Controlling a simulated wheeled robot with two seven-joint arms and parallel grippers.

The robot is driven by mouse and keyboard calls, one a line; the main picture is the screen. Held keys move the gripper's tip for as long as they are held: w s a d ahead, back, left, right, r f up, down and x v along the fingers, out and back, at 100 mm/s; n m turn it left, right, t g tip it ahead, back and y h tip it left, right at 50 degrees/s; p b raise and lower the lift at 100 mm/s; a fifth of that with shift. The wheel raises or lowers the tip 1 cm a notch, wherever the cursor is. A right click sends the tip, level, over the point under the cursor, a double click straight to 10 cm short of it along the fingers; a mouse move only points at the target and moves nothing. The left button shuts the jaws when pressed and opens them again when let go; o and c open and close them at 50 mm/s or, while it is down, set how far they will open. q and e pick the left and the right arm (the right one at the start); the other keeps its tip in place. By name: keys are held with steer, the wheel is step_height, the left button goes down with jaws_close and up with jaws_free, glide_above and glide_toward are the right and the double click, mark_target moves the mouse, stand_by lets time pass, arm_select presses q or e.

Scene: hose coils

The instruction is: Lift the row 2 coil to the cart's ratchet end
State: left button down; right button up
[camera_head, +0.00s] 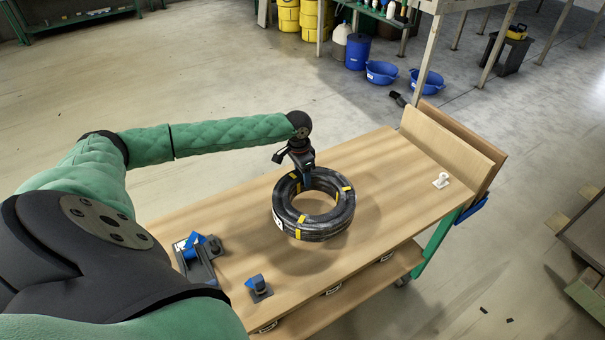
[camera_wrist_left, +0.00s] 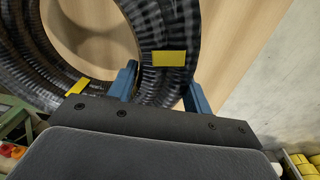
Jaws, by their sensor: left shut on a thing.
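A black hose coil with yellow bands (camera_head: 283,212) is in the grip of my left gripper (camera_head: 303,178) over the middle of the wooden cart top (camera_head: 375,150). The gripper is at the coil's far edge, its blue fingers on either side of the ring. The coil lies roughly flat, and a shadow on the wood below suggests it hangs a little above the top. In the left wrist view the coil (camera_wrist_left: 168,30) passes between the fingers (camera_wrist_left: 158,88). I see no row label. My right gripper is out of view.
A grey fixture with a blue part (camera_head: 197,262) and a smaller blue-topped block (camera_head: 259,288) stand at the cart's near left. The wood between coil and board is clear.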

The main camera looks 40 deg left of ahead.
arm_select(q)
steer(key=shift+r, duration=0.15)
steer(key=shift+f, duration=2.45)
steer(key=shift+r, duration=0.1)
steer(key=shift+p, duration=0.8)
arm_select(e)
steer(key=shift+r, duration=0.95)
